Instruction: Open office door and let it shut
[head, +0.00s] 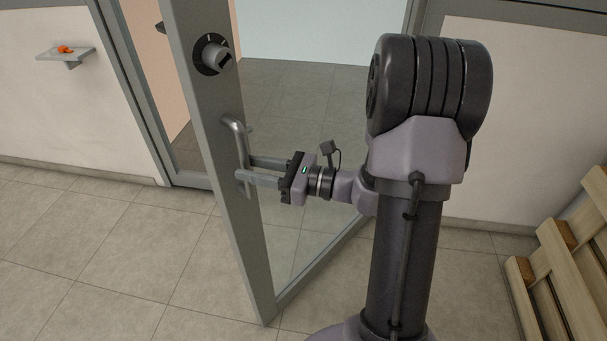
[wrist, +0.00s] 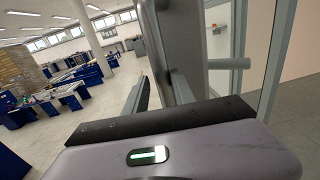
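The office door (head: 212,155) is a glass panel in a grey frame. It stands partly open, its latch edge swung toward me and away from the doorway frame. A round dark lock knob (head: 212,54) sits high on its stile. Below it is a metal pull handle (head: 235,128). My gripper (head: 245,170) reaches the handle from the right, its two fingers apart, one on each side of the bar as far as I can see. Whether they press on it is unclear. The wrist view shows the fingers close up beside a grey door part (wrist: 184,40).
A small wall shelf (head: 66,56) with an orange item is at the left. Wooden pallets (head: 560,265) lean at the lower right. The tiled floor left of the door is clear. The wrist view shows a hall with blue workstations (wrist: 85,75).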

